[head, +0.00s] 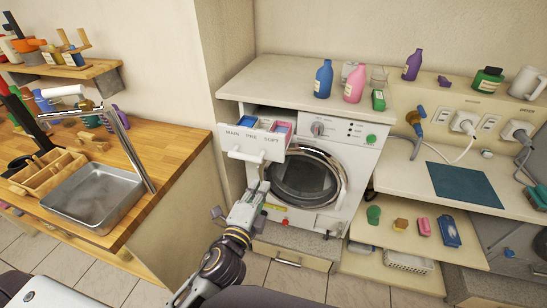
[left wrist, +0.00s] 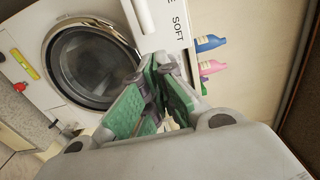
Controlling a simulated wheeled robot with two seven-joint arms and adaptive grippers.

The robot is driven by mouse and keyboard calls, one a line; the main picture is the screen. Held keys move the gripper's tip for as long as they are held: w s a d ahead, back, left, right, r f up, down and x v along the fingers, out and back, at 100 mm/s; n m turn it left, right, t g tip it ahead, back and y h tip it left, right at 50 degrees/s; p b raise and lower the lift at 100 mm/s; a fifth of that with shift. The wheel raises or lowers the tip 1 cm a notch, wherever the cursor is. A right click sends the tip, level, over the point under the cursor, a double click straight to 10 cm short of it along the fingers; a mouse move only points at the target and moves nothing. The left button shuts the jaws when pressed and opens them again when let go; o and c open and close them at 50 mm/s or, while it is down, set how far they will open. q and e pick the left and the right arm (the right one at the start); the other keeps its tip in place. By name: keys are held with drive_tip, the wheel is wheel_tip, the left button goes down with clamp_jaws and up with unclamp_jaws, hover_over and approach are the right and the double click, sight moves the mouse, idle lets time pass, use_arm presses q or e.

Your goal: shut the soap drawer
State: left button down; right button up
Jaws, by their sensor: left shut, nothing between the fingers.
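The soap drawer (head: 256,141) of the white washing machine (head: 345,150) is pulled out at the machine's upper left. Its white front reads MAIN, PRE and SOFT, and a pale handle (head: 248,157) hangs below the lettering. Blue and pink show inside its compartments. My left gripper (head: 260,187) is shut and empty, below the drawer front and before the round door (head: 305,178). In the left wrist view its green-padded fingers (left wrist: 158,85) are together, close to the drawer front's SOFT end (left wrist: 176,25). I cannot tell whether they touch it. My right gripper is out of view.
Blue (head: 323,79) and pink (head: 355,84) bottles stand on the counter above the machine. A wooden worktop (head: 165,155) with a metal sink tray (head: 92,197) is at left. A lower shelf (head: 455,255) with small items is at right.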

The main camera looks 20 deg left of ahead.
use_arm(q)
drive_tip(key=shift+w, duration=0.15)
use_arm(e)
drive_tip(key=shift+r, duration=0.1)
use_arm(q)
drive_tip(key=p, duration=0.2)
approach(276, 151)
drive_tip(key=shift+w, duration=0.9)
drive_tip(key=shift+w+d+p, duration=0.1)
drive_tip(key=shift+w+p, duration=0.25)
drive_tip(key=shift+w, duration=2.3)
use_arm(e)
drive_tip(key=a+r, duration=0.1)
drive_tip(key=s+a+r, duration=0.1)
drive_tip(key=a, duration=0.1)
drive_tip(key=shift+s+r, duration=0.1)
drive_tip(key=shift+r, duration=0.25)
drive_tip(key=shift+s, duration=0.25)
use_arm(q)
drive_tip(key=shift+w, duration=0.15)
